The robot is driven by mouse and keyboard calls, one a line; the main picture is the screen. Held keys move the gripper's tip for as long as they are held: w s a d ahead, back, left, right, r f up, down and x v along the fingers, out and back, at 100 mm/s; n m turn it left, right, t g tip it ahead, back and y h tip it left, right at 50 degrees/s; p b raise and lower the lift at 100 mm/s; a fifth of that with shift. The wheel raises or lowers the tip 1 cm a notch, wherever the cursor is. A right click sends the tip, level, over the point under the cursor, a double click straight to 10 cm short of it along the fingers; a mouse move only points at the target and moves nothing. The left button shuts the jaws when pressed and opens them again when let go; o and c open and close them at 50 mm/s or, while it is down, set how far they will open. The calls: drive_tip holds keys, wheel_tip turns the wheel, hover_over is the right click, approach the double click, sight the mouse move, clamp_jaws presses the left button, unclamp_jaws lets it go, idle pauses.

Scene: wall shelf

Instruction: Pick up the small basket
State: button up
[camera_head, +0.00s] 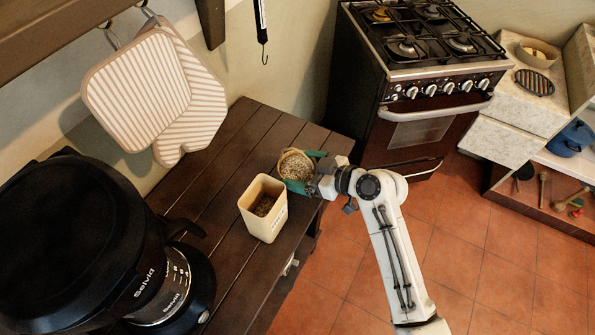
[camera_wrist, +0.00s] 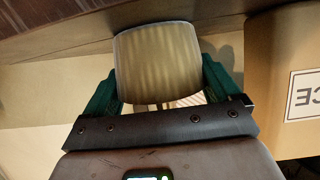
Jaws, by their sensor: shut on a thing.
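The small basket (camera_head: 296,165) is round and tan with a speckled inside, at the right end of the dark wooden table in the head view. My gripper (camera_head: 297,171) has its green fingers on either side of it and is shut on it. In the wrist view the basket (camera_wrist: 158,62) shows as a pale ribbed cup between the green fingers of my gripper (camera_wrist: 160,84). I cannot tell whether its base touches the table.
A cream square container (camera_head: 251,222) stands on the table (camera_head: 222,180) close to the basket; it also shows in the wrist view (camera_wrist: 270,85). A black coffee maker (camera_head: 110,240) fills the lower left. Oven mitts (camera_head: 150,100) hang on the wall. A stove (camera_head: 400,110) stands beyond the table.

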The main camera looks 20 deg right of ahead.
drive_tip(key=c, duration=0.3)
drive_tip(key=shift+r, duration=0.6)
drive_tip(key=s+r, duration=0.8)
drive_tip(key=s, duration=0.1)
drive_tip(key=s+r, duration=0.4)
drive_tip(key=s, duration=0.1)
drive_tip(key=shift+a, duration=0.25)
